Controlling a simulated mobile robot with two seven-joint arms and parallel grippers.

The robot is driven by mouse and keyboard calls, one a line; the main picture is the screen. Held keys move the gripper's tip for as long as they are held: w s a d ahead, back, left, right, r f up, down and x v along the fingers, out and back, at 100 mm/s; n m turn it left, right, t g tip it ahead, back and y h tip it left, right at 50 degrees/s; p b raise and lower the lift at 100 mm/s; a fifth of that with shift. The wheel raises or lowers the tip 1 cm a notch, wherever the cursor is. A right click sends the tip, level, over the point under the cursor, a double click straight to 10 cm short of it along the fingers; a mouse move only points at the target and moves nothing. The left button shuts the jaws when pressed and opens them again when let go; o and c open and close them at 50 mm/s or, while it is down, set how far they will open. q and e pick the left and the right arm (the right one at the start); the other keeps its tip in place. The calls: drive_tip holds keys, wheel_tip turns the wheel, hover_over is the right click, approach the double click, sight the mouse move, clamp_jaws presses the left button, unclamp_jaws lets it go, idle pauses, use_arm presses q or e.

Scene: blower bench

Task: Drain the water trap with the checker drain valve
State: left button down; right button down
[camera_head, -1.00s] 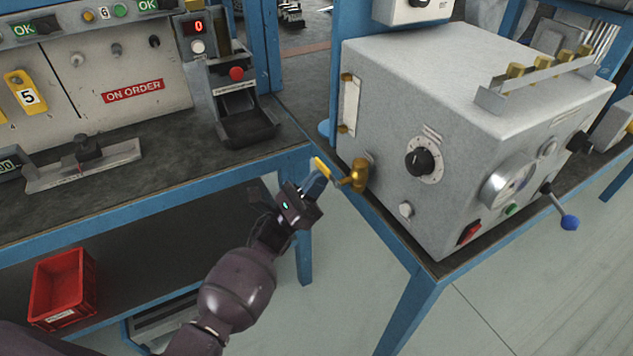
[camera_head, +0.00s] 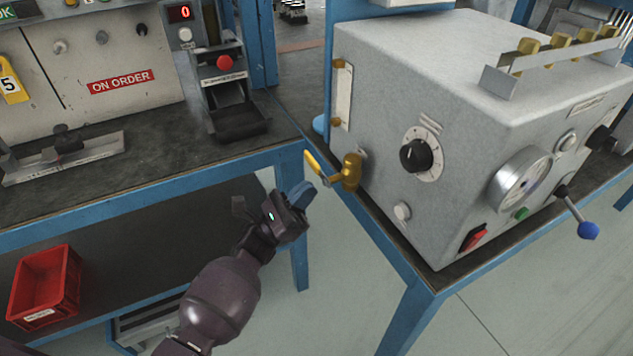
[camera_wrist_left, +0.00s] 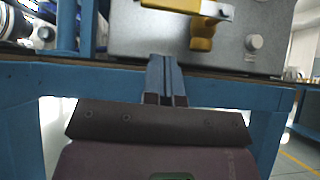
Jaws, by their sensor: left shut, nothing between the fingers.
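The drain valve (camera_head: 350,173) is a brass body low on the left face of the grey checker box (camera_head: 390,110), with a yellow lever (camera_head: 312,163) pointing out to the left. In the left wrist view the brass valve (camera_wrist_left: 203,36) and yellow lever (camera_wrist_left: 188,6) show at the top, beyond the fingertips. My left gripper (camera_head: 304,193) is shut and empty, below the lever and apart from it. Its blue fingers (camera_wrist_left: 166,66) are together in the wrist view. A pale upright strip between brass fittings (camera_head: 341,95), possibly the water trap, sits above the valve. My right gripper is not in view.
The checker box stands on a blue-framed bench (camera_head: 375,232), whose edge is close to my gripper. A second bench (camera_head: 150,205) is at the left, with a red bin (camera_head: 46,285) below. The box front has a dial, a gauge (camera_head: 520,180) and a blue-knobbed lever (camera_head: 588,230).

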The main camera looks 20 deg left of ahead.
use_arm(q)
drive_tip(key=v, duration=0.9)
drive_tip(key=shift+s+a+b, duration=0.2)
drive_tip(key=shift+s+b, duration=0.05)
drive_tip(key=shift+b, duration=0.1)
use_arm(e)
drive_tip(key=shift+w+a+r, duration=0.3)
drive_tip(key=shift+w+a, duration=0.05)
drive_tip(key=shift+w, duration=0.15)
use_arm(q)
drive_tip(key=shift+f, duration=0.15)
